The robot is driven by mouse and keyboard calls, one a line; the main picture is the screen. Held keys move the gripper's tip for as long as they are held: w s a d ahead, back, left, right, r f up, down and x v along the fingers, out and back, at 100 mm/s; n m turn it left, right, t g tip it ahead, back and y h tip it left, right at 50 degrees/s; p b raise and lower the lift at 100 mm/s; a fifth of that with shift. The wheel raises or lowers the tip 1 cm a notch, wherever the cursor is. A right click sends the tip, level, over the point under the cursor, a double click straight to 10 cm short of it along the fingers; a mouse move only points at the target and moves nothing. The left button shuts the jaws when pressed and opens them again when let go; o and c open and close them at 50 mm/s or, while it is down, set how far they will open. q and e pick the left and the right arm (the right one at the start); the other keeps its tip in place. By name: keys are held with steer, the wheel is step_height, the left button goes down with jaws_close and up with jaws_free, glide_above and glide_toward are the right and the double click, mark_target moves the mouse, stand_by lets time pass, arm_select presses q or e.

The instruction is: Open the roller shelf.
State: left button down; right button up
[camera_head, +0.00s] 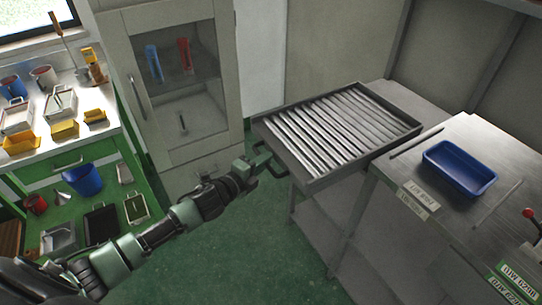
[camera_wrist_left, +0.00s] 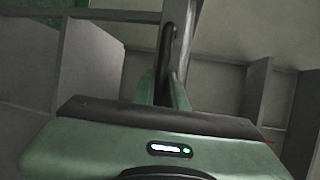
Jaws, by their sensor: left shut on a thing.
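The roller shelf (camera_head: 345,128) is a grey metal tray with a row of silver rollers, on a grey metal stand in the middle right of the head view. A dark handle (camera_head: 262,154) is on its left front end. My left gripper (camera_head: 258,163) is at this handle, shut on it. In the left wrist view the dark handle (camera_wrist_left: 171,50) runs between the two green fingers. The shelf sticks out to the left past the edge of the workbench. My right gripper is not in view.
A blue bin (camera_head: 459,168) sits on the grey workbench (camera_head: 425,152) at the right. A glass-door cabinet (camera_head: 172,85) stands behind my left arm. A green table (camera_head: 60,125) with tools and containers is at the left. Green floor (camera_head: 255,240) is clear below the arm.

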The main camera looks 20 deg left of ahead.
arm_select(q)
steer(key=shift+s+a, duration=0.3)
steer(key=shift+s, duration=0.15)
steer(key=c, duration=1.7)
jaws_free()
steer(key=shift+w, duration=0.1)
steer(key=shift+b+v, duration=0.35)
steer(key=shift+v, duration=3.6)
steer(key=shift+f, duration=0.2)
